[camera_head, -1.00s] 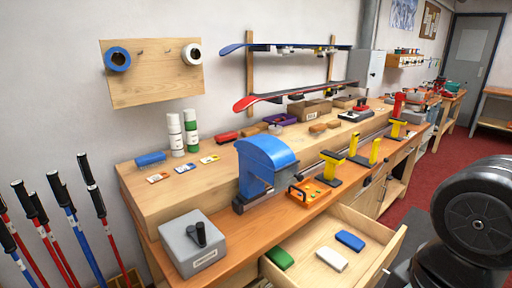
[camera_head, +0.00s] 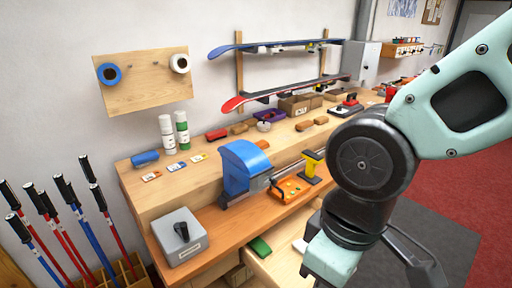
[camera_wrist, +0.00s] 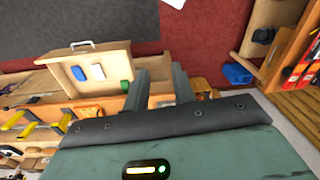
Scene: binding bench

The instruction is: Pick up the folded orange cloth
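I cannot make out a folded orange cloth for certain in either view. An orange tray-like item with small coloured spots (camera_head: 290,188) lies on the front bench by the blue vise (camera_head: 240,168); it looks rigid rather than like cloth. An orange patch (camera_wrist: 200,86) shows just right of my fingers in the wrist view, too small and partly hidden to name. My gripper (camera_wrist: 161,84) is open, its two dark fingers apart with nothing seen between them. It is above the bench front near the open drawer (camera_wrist: 115,62); its fingertips cannot be made out in the head view.
The drawer holds green (camera_head: 261,247), white (camera_wrist: 97,72) and blue (camera_wrist: 78,73) blocks. A grey box (camera_head: 179,238) stands at the bench's left end, beside ski poles (camera_head: 62,220). A blue bin (camera_wrist: 237,74) is at right. Open floor (camera_head: 490,210) lies right.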

